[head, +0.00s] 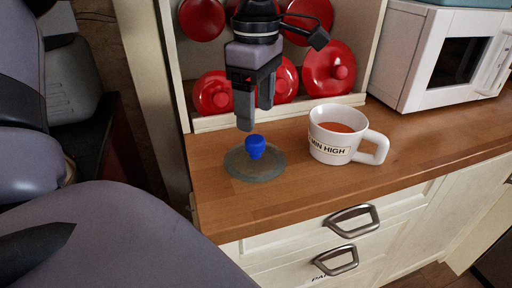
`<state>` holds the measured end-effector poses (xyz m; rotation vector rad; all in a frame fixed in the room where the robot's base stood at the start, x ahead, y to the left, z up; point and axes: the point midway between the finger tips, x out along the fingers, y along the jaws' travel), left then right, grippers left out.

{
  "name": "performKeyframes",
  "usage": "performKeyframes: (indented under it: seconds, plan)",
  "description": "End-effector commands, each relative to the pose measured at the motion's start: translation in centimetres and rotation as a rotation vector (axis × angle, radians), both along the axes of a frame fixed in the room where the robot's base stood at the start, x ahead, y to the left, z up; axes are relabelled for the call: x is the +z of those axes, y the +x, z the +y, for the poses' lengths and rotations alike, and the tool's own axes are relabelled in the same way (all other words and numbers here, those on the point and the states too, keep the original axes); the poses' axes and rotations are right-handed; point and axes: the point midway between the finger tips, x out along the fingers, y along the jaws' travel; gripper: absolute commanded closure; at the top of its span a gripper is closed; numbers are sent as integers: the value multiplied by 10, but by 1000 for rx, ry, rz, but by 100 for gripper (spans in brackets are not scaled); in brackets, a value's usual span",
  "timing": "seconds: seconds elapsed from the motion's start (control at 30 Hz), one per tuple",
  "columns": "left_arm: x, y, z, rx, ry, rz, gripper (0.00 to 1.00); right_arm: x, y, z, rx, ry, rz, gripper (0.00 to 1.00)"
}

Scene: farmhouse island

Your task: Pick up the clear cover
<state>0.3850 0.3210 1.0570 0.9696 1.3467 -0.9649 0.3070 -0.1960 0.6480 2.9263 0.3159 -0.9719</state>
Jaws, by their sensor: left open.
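The clear cover (268,170) is a round, see-through disc with a blue knob (256,147) in its middle. It lies flat on the wooden counter near the left end. My left gripper (256,118) points down just above the knob, slightly behind it in the picture, with its fingers apart and nothing between them. It appears not to touch the knob. My right gripper is not in the head view.
A white mug (331,142) with a reddish-brown drink stands to the right of the cover. Red lids (329,67) stand in the rack behind. A white microwave (438,55) is at the back right. The wooden counter (222,205) is bare in front of the cover.

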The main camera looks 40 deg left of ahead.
Motion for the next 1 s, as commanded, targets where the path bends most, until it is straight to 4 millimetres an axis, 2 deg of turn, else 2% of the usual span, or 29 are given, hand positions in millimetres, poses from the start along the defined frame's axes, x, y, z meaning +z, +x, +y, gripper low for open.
performKeyframes:
  seconds: [0.43,0.53,0.77,0.9,0.97,1.0]
  plan:
    - [-57,5,8,1,-4,5,31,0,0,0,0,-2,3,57]
    - [-63,6,8,2,-3,1,31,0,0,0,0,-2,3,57]
    - [-64,6,8,3,-3,0,31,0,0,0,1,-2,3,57]
    - [-64,6,8,3,-3,0,77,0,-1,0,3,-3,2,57]
    - [-64,6,8,3,-3,0,96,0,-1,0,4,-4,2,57]
    - [-64,6,8,3,-3,0,100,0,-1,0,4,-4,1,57]
